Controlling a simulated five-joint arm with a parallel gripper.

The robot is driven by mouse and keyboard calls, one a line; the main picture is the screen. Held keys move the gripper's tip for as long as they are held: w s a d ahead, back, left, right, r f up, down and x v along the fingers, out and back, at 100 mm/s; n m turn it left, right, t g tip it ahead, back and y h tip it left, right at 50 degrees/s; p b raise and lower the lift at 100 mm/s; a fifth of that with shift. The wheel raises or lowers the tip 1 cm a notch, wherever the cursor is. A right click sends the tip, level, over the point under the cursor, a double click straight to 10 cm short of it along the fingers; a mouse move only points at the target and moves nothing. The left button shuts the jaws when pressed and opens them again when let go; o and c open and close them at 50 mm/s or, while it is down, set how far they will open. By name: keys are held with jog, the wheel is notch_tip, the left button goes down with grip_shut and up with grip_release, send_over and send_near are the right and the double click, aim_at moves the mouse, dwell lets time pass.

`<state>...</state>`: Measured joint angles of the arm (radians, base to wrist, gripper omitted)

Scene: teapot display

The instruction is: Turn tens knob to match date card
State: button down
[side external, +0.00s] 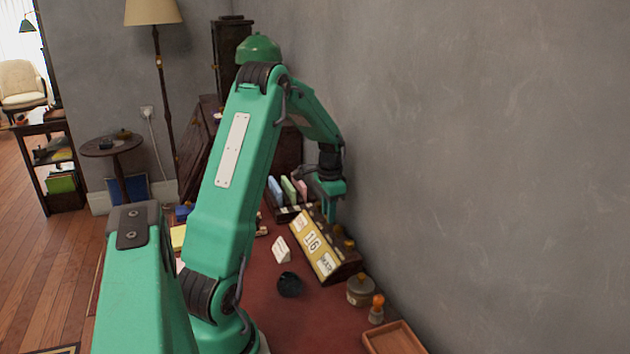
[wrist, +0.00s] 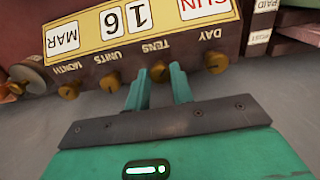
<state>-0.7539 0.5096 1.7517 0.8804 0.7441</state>
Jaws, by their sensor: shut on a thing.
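The desk calendar (side external: 322,247) stands on the red desk top near the wall. Its windows show SUN, 1, 6 and MAR, and they also appear in the wrist view (wrist: 90,42). Its labelled brass knobs lie along the rear side: day (wrist: 215,63), tens (wrist: 158,73), units (wrist: 110,82) and month (wrist: 68,92). My gripper (side external: 331,212) reaches down behind the calendar. In the wrist view my gripper (wrist: 159,76) is shut on the tens knob, one finger on each side. The white date card (side external: 281,249) stands in front of the calendar; its writing is too small to read.
A rack of coloured booklets (side external: 288,192) stands just beyond the calendar. A dark round pot (side external: 290,285), a lidded jar (side external: 360,290), an orange-topped stamp (side external: 377,309) and a wooden tray (side external: 394,338) are nearer. The grey wall is close behind my gripper.

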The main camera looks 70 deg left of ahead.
jog(key=n, duration=0.3)
jog(key=shift+n, duration=0.3)
jog(key=shift+r+n, duration=0.1)
jog(key=shift+n, duration=1.7)
jog(key=c, duration=1.2)
grip_release()
jog(key=shift+r, duration=3.9)
